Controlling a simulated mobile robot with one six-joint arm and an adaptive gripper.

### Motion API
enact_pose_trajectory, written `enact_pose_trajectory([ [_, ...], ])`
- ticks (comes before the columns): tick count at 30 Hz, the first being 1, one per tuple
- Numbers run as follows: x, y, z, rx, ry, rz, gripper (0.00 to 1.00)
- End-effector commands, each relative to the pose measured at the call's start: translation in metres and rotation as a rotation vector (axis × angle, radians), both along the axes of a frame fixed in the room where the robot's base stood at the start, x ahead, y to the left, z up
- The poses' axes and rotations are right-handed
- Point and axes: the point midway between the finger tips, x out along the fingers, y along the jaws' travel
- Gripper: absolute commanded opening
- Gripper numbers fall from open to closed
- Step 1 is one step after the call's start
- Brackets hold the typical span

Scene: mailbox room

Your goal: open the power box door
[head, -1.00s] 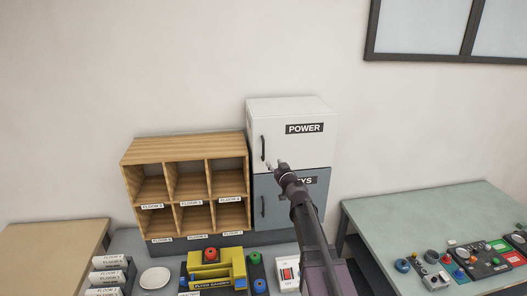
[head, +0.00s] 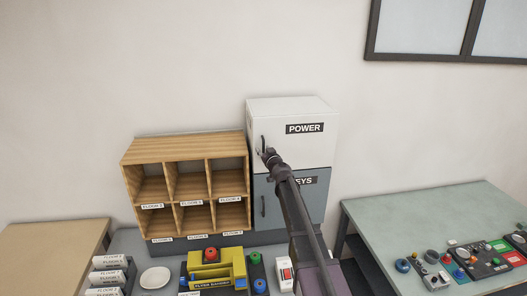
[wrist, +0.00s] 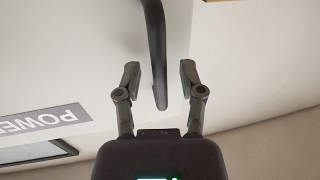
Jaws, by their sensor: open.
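The white power box (head: 290,120) has a dark POWER label (head: 304,128) on its closed door and stands on top of the grey-blue keys box (head: 305,199). Its dark vertical door handle (head: 263,143) is at the door's left side, partly hidden by my gripper (head: 265,153) in the head view. In the wrist view my gripper (wrist: 159,80) is open, with one finger on each side of the handle (wrist: 156,45). Gaps show between the handle and both fingers. The POWER label also shows there, turned over (wrist: 40,120).
A wooden pigeonhole shelf (head: 185,137) stands just left of the boxes. Below are a yellow device (head: 215,268), a white plate (head: 155,277) and a red switch (head: 286,274). A grey-green table (head: 430,215) with controls is at the right.

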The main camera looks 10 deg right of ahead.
Motion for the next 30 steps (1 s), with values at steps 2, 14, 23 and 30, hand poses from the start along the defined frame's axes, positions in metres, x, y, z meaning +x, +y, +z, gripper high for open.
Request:
enact_pose_trajectory([
  [2,0.0021,0.0003,0.0000,0.000,0.000,0.000,0.51],
  [14,0.0019,0.0004,0.0000,0.000,0.000,0.000,0.15],
  [23,0.0019,0.0005,0.0000,0.000,0.000,0.001,0.00],
  [30,-0.0034,0.0057,0.0001,0.000,0.000,0.021,0.00],
])
